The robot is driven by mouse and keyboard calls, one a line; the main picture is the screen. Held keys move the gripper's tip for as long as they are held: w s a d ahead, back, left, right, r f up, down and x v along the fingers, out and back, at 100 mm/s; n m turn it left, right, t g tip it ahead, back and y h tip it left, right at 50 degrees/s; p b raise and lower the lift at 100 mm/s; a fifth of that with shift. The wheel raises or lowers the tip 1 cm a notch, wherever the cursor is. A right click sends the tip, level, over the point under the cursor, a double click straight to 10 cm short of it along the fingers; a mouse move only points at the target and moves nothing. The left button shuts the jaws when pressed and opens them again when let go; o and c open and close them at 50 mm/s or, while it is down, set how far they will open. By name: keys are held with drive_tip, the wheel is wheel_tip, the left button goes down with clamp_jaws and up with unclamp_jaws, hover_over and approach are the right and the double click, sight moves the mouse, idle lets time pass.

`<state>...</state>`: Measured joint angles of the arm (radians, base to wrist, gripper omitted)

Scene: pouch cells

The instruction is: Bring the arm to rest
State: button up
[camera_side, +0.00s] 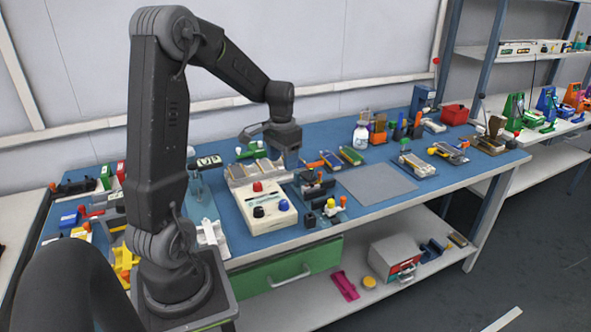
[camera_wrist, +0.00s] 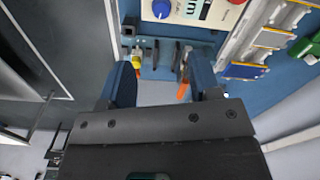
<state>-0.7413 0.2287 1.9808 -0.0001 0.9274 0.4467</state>
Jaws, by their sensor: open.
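My gripper (camera_side: 288,160) hangs at the end of my arm above the blue-topped workbench (camera_side: 440,185), near the white control box and a dark fixture. In the wrist view the two blue fingers of my gripper (camera_wrist: 163,85) stand apart with nothing between them. Below and beyond the fingers is the dark fixture (camera_wrist: 165,58), with a yellow knob and orange parts; it also shows in the side view (camera_side: 316,186). I cannot tell the exact height of the fingers above it.
The white control box (camera_side: 265,208) has red, blue and black knobs. Pouch cell trays (camera_side: 248,173) lie behind it. A grey mat (camera_side: 377,184) to the right is bare. A white bottle (camera_side: 361,133) stands at the back. A shelf rack (camera_side: 520,95) stands at the far right.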

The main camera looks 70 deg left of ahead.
drive_tip(key=s+d+r+m+t+y, duration=0.1)
drive_tip(key=d+r, duration=0.3)
drive_tip(key=d, duration=0.4)
drive_tip(key=s+d+r+m+t, duration=0.15)
drive_tip(key=d+r, duration=0.25)
drive_tip(key=d, duration=0.4)
drive_tip(key=s+d+r+t+h, duration=0.1)
drive_tip(key=s+d+r+t, duration=0.1)
drive_tip(key=s+d, duration=0.6)
drive_tip(key=d+m+t, duration=0.1)
drive_tip(key=d, duration=0.1)
drive_tip(key=shift+d+r, duration=0.3)
drive_tip(key=shift+r, duration=0.05)
